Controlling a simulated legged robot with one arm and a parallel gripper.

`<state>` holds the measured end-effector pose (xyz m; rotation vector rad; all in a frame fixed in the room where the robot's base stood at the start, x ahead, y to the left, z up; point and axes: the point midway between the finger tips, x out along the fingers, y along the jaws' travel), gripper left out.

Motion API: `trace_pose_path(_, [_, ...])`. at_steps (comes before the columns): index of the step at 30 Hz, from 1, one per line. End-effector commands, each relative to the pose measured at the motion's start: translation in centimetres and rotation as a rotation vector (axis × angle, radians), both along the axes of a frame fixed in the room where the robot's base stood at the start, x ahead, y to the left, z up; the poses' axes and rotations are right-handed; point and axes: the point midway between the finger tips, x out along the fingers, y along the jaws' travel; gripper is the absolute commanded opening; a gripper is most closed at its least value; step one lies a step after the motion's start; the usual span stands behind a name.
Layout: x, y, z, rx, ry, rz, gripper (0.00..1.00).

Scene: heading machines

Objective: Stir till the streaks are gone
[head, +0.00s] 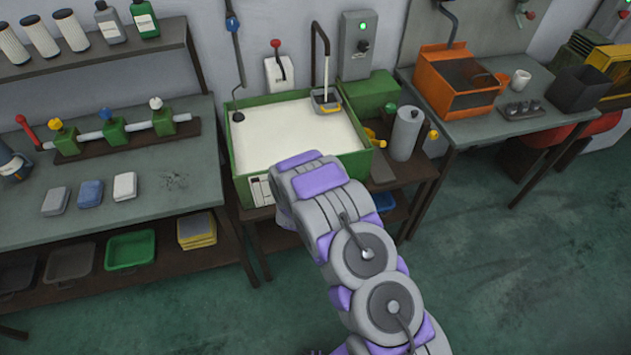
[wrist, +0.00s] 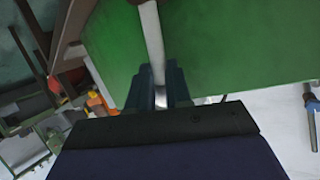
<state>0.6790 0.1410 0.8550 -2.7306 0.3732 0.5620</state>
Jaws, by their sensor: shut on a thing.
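A green tub (head: 240,160) full of smooth off-white liquid (head: 290,135) stands on a bench in the head view. No clear streaks show on its surface from here. My arm reaches to the tub's front edge, and it hides my gripper in that view. In the wrist view my gripper's dark fingers (wrist: 159,88) are shut on a pale, slim rod (wrist: 150,35). A broad green surface (wrist: 215,50), likely the tub's wall, lies behind the fingers.
A grey-yellow holder (head: 326,101) and a dark-tipped line (head: 238,115) sit at the tub's back. A grey canister (head: 407,133) stands close on its right. The left bench (head: 150,185) holds blocks and a valve rail. Green floor (head: 520,260) is open at right.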

Motion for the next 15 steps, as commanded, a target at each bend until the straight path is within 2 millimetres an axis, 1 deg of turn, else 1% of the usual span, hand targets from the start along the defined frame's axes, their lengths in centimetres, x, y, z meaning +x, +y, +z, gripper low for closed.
trace_pose_path(1, [0.41,0.00,0.57,0.003,-0.015,-0.002,0.00])
trace_pose_path(8, [0.45,-0.06,0.61,0.003,-0.016,-0.003,0.00])
trace_pose_path(9, [0.46,-0.06,0.62,0.003,-0.016,-0.003,0.22])
trace_pose_path(15, [0.30,-0.10,0.45,0.002,-0.011,-0.002,0.41])
